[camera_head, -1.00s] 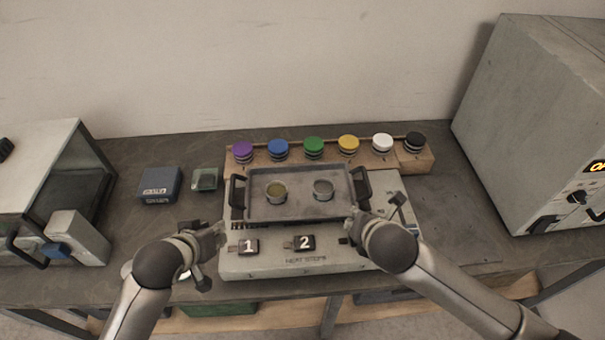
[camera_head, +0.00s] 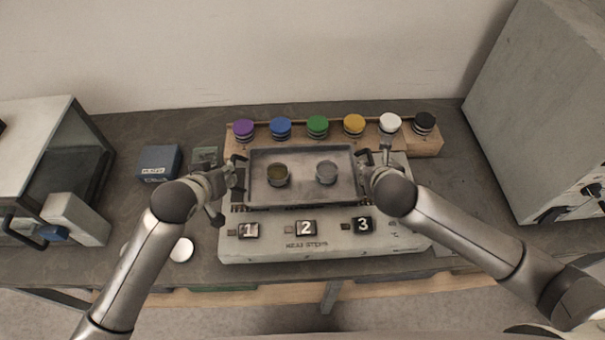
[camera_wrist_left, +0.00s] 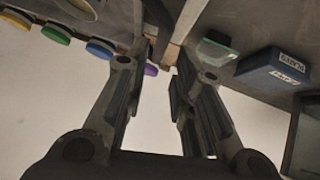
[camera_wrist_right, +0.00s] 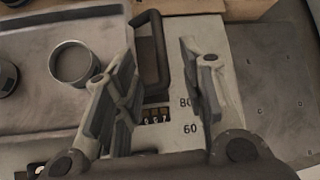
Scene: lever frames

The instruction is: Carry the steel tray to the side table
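My right gripper (camera_head: 374,172) is at the right handle, which shows dark in the right wrist view (camera_wrist_right: 150,50). The right fingers (camera_wrist_right: 160,65) are apart, with the handle in or just beyond the gap. I cannot tell whether either gripper touches its handle.
A wooden rack (camera_head: 436,145) with several coloured knobs stands behind the tray. A blue box (camera_head: 159,163) and a small greenish dish (camera_head: 206,157) are at left. A glass-fronted cabinet (camera_head: 75,165) and a big grey oven-like box (camera_head: 550,110) flank the bench. The side table cannot be identified.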

